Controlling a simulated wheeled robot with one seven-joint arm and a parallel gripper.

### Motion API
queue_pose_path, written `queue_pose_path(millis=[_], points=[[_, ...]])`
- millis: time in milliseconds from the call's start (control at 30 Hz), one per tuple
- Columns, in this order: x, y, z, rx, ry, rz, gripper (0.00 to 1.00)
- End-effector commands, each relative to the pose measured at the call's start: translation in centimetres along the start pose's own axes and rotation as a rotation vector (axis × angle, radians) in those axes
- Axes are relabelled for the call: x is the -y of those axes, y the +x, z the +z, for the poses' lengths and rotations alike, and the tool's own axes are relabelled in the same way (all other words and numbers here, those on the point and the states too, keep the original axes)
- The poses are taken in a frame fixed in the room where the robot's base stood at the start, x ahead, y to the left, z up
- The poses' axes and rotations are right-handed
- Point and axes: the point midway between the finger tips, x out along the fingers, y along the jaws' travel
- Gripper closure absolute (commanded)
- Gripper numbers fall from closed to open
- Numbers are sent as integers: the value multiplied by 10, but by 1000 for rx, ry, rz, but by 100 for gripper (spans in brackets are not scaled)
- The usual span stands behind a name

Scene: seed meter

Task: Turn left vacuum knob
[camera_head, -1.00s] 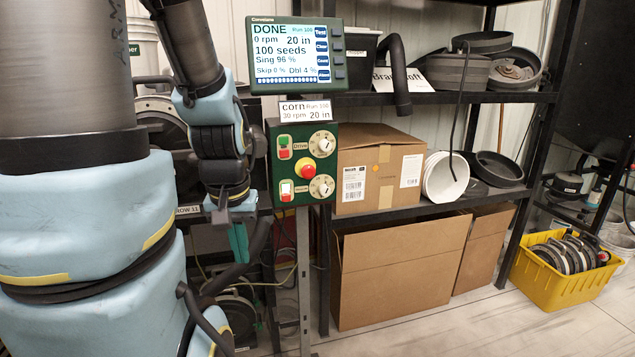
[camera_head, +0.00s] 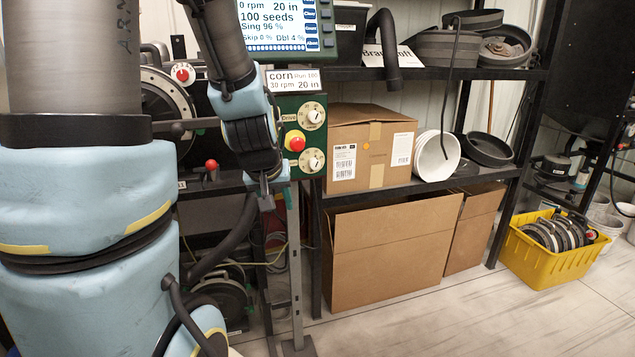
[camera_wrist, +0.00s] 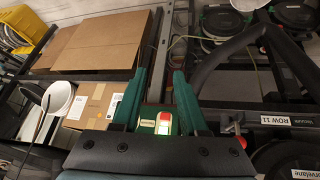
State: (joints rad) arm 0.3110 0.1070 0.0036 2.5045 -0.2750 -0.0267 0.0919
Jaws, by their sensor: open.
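A green control panel (camera_head: 311,116) on a post carries two round pale dials. The lower dial is the vacuum knob (camera_head: 312,160), with its pointer visible; the upper dial is the drive knob (camera_head: 313,115). A red stop button (camera_head: 295,140) sits between them. My gripper (camera_wrist: 160,72) is open and empty, with its two dark green fingers apart in the wrist view. Part of the panel with a lit switch (camera_wrist: 164,122) shows between the finger bases there. In the head view my wrist covers the panel's left side, including its switches. The knobs do not show in the wrist view.
A display screen (camera_head: 285,26) stands above the panel. A cardboard box (camera_head: 350,150) is on the shelf close to the right, with an open box (camera_head: 390,255) below. Row machinery (camera_head: 165,105) with hoses is on the left.

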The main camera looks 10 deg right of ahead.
Motion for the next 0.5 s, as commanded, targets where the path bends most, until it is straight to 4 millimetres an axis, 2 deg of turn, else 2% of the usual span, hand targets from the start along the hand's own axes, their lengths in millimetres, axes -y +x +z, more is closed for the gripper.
queue_pose_path(millis=[33,200,333,500], points=[[-20,30,-6,-93,8,15,50],[-68,65,-49,-423,-9,-5,31],[-94,75,-65,-655,-28,-72,31],[-112,68,-65,-888,-47,-193,31]])
